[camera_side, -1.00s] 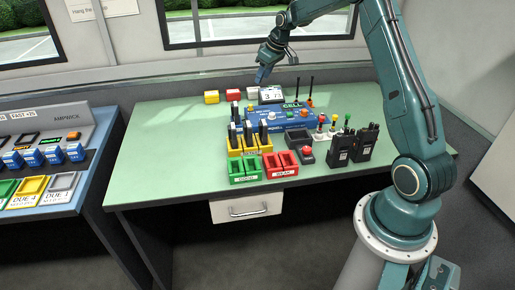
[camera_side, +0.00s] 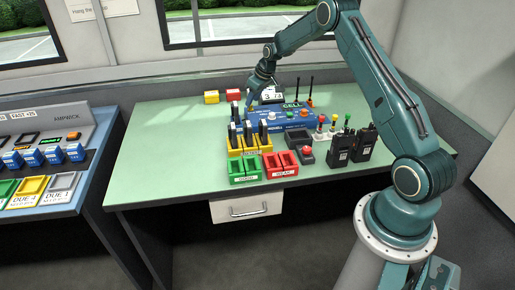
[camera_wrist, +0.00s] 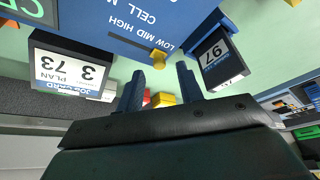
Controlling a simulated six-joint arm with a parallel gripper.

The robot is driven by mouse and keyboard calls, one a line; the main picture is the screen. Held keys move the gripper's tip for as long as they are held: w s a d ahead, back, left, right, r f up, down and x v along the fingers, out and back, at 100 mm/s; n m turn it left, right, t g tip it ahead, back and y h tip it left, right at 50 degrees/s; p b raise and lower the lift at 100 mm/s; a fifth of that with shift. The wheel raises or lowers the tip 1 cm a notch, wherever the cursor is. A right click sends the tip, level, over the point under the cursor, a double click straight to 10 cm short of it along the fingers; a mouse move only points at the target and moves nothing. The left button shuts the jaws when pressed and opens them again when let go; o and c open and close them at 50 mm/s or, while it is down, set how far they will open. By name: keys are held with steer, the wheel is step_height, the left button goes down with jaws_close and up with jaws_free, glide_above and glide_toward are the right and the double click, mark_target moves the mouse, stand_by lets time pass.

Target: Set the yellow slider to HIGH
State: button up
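The yellow slider (camera_wrist: 158,58) is a small knob on the edge of the blue box (camera_wrist: 190,15). In the wrist view it sits at the LOW end of a short slot, whose LOW, MID and HIGH labels read upside down. My gripper (camera_wrist: 160,72) is open, with one dark blue finger on each side of the slider in the picture. I see no clear contact with it. In the side view my gripper (camera_side: 252,98) hangs low at the back left of the blue box (camera_side: 285,122), and the slider is too small to tell there.
A card reading 3 73 (camera_wrist: 70,68) stands left in the wrist view; a dark upright device marked 97 (camera_wrist: 218,58) stands right. Red (camera_side: 233,94) and yellow (camera_side: 211,97) blocks lie at the table's back. Yellow holders (camera_side: 250,150) with dark devices stand in front. The table's left is clear.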

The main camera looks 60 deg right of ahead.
mark_target(251, 107)
steer(key=shift+x, duration=1.3)
steer(key=shift+c, duration=0.5)
jaws_close()
